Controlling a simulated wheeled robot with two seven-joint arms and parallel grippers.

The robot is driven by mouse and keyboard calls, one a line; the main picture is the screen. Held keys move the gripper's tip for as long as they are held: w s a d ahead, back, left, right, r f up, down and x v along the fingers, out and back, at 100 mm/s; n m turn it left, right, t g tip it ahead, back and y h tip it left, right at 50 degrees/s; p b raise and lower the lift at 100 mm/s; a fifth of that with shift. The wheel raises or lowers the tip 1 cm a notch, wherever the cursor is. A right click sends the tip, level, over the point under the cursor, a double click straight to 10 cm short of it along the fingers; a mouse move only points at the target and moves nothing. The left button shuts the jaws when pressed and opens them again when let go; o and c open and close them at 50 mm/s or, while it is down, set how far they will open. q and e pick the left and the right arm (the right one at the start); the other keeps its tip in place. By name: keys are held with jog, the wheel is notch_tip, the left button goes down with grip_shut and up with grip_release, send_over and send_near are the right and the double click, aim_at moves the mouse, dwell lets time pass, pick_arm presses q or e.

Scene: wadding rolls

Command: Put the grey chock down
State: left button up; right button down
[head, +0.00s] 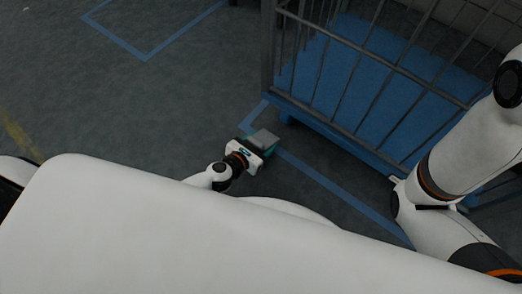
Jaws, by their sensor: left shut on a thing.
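The grey chock (264,137) is a small grey block near the middle of the head view. My left gripper (259,146) is shut on it, with the chock at the far end of the hand. A bit of teal shows at the edge of the gripper. The chock appears over the dark floor, by a blue floor line and close to the cart's near left corner. I cannot tell whether it touches the floor. The fingertips are mostly hidden. My right arm comes in at the right, and its gripper is out of view.
A cage cart (345,85) with grey bars and a blue deck stands at the upper right. Blue lines (325,180) mark the dark floor, with another marked corner at the upper left. The floor (130,110) left of the cart is clear.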

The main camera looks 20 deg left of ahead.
pick_arm(q)
jog(key=shift+f+b, duration=1.65)
jog(key=shift+f, duration=0.05)
jog(key=shift+f, duration=0.1)
jog(key=shift+f, duration=0.15)
jog(key=o, duration=1.2)
